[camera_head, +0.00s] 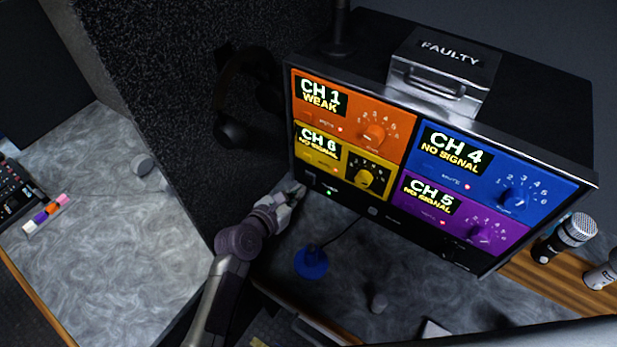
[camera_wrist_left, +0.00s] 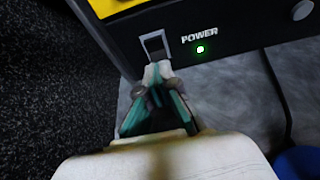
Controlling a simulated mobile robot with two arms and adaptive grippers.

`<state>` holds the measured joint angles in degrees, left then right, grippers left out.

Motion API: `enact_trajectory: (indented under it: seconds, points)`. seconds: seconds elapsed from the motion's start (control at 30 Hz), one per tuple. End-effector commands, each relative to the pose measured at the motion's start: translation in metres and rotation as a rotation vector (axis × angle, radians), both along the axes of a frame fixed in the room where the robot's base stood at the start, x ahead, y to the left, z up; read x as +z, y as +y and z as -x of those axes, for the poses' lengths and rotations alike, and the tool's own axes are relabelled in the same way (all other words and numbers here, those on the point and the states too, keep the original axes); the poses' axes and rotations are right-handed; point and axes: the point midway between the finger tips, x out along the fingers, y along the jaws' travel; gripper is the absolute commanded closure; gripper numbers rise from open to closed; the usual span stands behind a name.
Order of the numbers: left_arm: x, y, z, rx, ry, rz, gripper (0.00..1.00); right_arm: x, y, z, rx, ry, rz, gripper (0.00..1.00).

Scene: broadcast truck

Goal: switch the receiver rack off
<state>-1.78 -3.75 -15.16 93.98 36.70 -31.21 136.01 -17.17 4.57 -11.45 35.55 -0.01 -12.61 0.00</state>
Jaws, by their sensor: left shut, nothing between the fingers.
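The receiver rack (camera_head: 405,228) is a black case with four coloured channel panels, orange, blue, yellow and purple. Its power switch (camera_wrist_left: 155,43) is a small rocker at the lower left of the front, with the word POWER and a lit green light (camera_wrist_left: 200,49) beside it. The green light also shows in the head view (camera_head: 329,192). My left gripper (camera_head: 298,190) is shut and empty, at the rack's lower left corner. In the left wrist view its fingertips (camera_wrist_left: 157,72) are just below the switch; whether they touch it I cannot tell. My right gripper is not in view.
A box marked FAULTY (camera_head: 446,65) sits on top of the rack. A blue round base (camera_head: 311,262) stands on the grey desk in front. Two microphones (camera_head: 572,236) are at the right. Headphones (camera_head: 236,97) hang on the dark wall at left.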

Motion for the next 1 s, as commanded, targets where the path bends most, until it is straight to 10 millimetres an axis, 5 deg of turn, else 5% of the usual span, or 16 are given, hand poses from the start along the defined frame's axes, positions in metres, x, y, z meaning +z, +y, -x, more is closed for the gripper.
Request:
enact_trajectory:
  seconds: [1.0]
  points:
    - [-0.005,-0.009,-0.012,0.0,-0.001,0.001,1.0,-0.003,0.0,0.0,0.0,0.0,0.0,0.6]
